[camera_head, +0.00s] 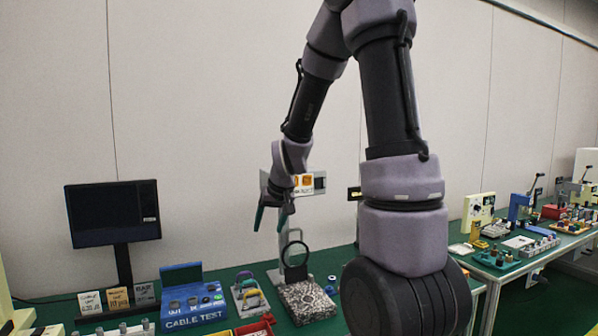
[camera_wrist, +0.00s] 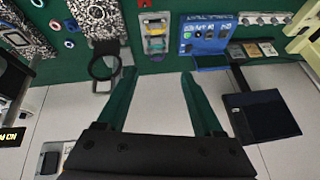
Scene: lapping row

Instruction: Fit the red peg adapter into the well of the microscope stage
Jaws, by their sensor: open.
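My gripper (camera_head: 271,218) is open and empty, raised above the back of the green bench. Its two green fingers also show in the wrist view (camera_wrist: 158,73), with nothing between them. The likely microscope stage is a speckled block (camera_head: 306,301) with a black ring on a stand above it; it also shows in the wrist view (camera_wrist: 98,16). My gripper is apart from both.
A black ring (camera_head: 295,254) stands over the speckled block. A blue cable test box (camera_head: 193,308), a rack of coloured handles (camera_head: 249,296) and a monitor (camera_head: 113,213) stand left. Small blue-rimmed pieces (camera_wrist: 69,44) lie near the block. Another equipped bench (camera_head: 520,250) is at right.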

